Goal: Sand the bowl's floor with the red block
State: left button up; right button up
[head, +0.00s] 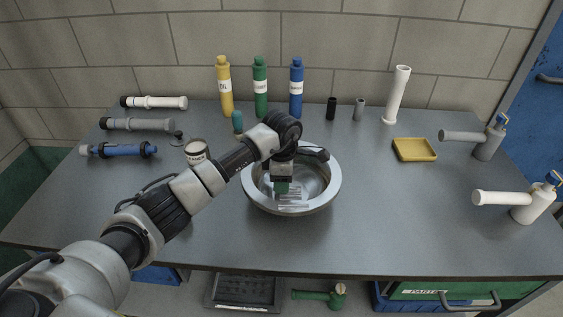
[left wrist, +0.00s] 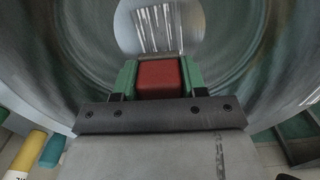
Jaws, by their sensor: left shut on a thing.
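The metal bowl (head: 330,187) stands on the grey table near its front middle, with a bright shiny inside. My left gripper (head: 282,187) reaches down into the bowl, with green fingertips inside the rim. In the left wrist view the gripper is shut on the red block (left wrist: 159,80), one green finger on each side. The bowl's inside (left wrist: 75,55) fills that view around the block, with a bright patch at its floor. The block is hidden in the head view. I cannot tell whether it touches the floor. My right gripper is not in view.
Yellow, green and blue bottles (head: 260,87) stand at the back. A yellow tray (head: 414,150) lies right of the bowl. The table right of the bowl is mostly clear.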

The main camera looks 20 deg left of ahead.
pick_arm(q)
jog(key=r, duration=0.1)
jog(key=r+p, duration=0.1)
jog(key=shift+d+r, duration=0.2)
jog(key=shift+r, duration=0.15)
notch_tip(320, 180, up, 2)
jog(key=shift+a+r+p, duration=0.1)
jog(key=shift+p, duration=0.7)
jog(key=shift+r, duration=0.35)
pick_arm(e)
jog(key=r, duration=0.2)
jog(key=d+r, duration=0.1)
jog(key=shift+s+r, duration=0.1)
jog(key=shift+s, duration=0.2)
